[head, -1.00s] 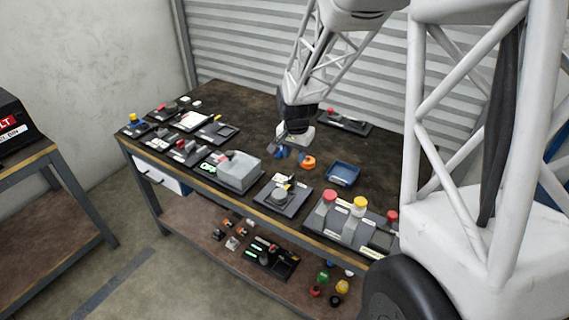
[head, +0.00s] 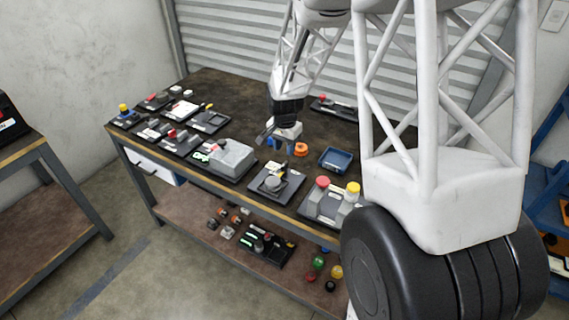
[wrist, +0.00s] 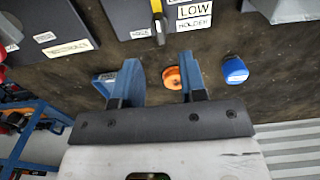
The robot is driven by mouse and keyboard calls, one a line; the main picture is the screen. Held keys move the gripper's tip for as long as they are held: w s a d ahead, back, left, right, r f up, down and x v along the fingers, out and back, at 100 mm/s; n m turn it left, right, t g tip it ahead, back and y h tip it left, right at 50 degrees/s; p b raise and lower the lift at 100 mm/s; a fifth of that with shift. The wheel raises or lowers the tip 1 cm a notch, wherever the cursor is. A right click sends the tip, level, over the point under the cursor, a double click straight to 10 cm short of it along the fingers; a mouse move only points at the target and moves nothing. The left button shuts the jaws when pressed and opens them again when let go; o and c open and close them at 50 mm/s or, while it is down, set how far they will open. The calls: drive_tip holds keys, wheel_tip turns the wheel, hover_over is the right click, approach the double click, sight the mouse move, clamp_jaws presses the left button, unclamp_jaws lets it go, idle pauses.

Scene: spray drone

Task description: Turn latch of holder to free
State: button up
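The holder (wrist: 128,20) is a dark plate at the top edge of the wrist view, with white labels, one reading "LOW" and "HOLDER". In the head view a dark plate with a round grey part, apparently the holder (head: 292,190), sits near the table's front edge. My gripper (wrist: 160,60) is open and empty, its two blue fingers apart and pointing toward the plate without reaching the latch. It also shows in the head view (head: 278,143), above the table behind the plate.
An orange round piece (wrist: 172,78) lies between the fingers in the wrist view, and a blue cap (wrist: 234,70) lies right of them. A blue tray (head: 337,158) is right of the gripper. A grey box (head: 232,157) and a red-and-yellow-button panel (head: 325,205) flank the plate.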

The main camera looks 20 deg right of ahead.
sight(285, 164)
drive_tip(key=shift+f, duration=3.75)
clamp_jaws()
